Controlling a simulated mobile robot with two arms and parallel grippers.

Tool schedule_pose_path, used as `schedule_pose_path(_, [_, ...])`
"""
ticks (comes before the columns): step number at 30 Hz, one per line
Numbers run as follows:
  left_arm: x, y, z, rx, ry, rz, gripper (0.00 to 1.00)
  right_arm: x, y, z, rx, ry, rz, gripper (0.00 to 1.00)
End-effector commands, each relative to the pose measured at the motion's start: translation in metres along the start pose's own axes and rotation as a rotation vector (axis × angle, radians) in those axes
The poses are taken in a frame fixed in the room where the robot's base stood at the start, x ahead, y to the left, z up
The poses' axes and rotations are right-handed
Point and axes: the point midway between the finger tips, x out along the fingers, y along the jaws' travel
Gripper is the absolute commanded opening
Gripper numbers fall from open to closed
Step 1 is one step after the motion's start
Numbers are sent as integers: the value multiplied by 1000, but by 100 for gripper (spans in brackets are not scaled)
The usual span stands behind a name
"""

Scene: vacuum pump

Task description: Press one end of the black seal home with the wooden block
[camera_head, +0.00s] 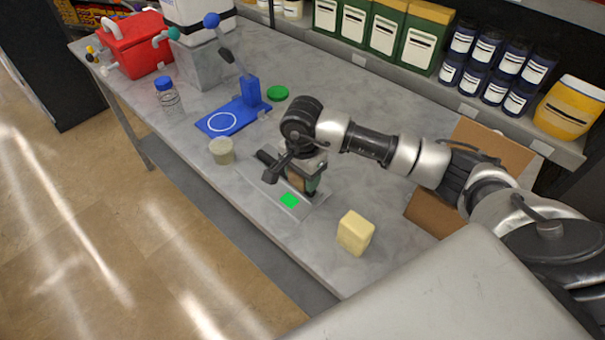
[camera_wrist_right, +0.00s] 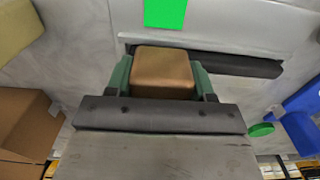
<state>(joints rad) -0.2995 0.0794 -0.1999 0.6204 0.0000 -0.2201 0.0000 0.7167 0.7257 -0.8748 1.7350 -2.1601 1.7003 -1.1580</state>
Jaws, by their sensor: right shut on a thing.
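My right gripper (camera_head: 304,182) is shut on the wooden block (camera_wrist_right: 162,70), whose brown face sits between two green finger pads in the right wrist view. In the head view the gripper is low over a grey metal plate (camera_head: 255,180) that bears a bright green square (camera_head: 289,200). The black seal (camera_wrist_right: 240,65) is a long dark strip on the plate, running behind the block and out to its right in the wrist view. The block hides part of the strip, and I cannot tell whether they touch. My left gripper is not in view.
A pale yellow block (camera_head: 355,232) stands right of the plate and a small beige cylinder (camera_head: 222,150) left of it. Behind are a blue stand (camera_head: 246,104), a green disc (camera_head: 277,93) and a clear bottle (camera_head: 167,97). Brown cardboard (camera_head: 490,145) lies at the right.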

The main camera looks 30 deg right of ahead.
Motion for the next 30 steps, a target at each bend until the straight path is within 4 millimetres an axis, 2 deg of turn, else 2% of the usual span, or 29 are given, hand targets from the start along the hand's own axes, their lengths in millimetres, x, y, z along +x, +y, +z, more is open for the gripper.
schedule_pose_path(11, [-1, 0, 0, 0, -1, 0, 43, 0, 1, 1, -1, -1, 6, 27])
schedule_pose_path(30, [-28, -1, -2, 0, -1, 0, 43, -50, 0, 0, 0, 1, 0, 27])
